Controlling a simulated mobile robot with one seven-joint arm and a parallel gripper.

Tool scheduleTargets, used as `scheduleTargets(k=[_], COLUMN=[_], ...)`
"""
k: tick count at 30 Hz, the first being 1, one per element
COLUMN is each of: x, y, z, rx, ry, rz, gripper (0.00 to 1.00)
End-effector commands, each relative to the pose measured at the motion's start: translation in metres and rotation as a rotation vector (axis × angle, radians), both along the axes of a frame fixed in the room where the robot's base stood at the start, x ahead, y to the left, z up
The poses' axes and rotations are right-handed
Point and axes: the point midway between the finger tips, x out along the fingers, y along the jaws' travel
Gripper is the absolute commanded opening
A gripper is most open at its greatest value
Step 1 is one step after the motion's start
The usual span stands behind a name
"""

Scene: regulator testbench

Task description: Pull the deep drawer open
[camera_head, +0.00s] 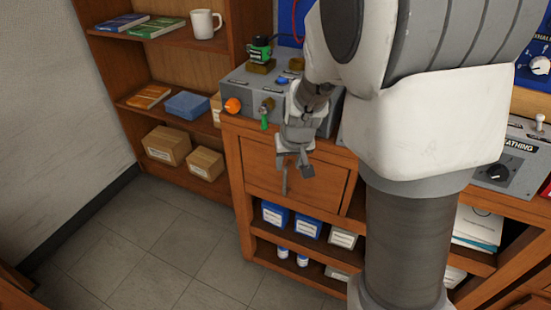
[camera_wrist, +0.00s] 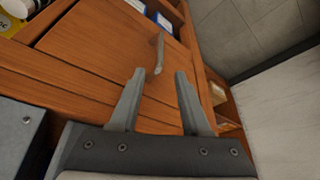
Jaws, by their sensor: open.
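The deep drawer has a wide wooden front (camera_head: 318,190) below the bench top, and it looks flush with the cabinet. It also fills much of the wrist view (camera_wrist: 105,48). Its grey bar handle (camera_head: 285,182) stands out from the front; in the wrist view the handle (camera_wrist: 159,54) appears just beyond my fingertips, lined up with the gap between them. My gripper (camera_head: 294,168) is open and empty, in front of the upper part of the drawer. Both fingers show in the wrist view (camera_wrist: 159,74). I cannot tell the exact distance from fingertips to handle.
A grey test box (camera_head: 240,92) with an orange knob (camera_head: 233,105) stands on the bench above the drawer. Open shelves below hold blue boxes (camera_head: 275,214) and white boxes (camera_head: 343,237). A bookcase (camera_head: 115,75) stands at left. The tiled floor (camera_head: 150,235) in front is clear.

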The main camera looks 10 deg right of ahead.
Motion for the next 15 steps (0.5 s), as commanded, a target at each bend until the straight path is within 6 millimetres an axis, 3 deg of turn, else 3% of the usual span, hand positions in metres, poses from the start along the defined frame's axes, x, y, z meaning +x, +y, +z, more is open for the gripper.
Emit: scheduleTargets(k=[1,6,15], x=[0.004,0.019,0.039], y=[-0.001,-0.002,-0.002], z=[-0.017,-0.052,-0.098], rx=[-0.002,-0.001,0.001], ry=[0.003,0.002,0.001], rz=[-0.003,-0.003,-0.002], gripper=[0.47,0.47,0.47])
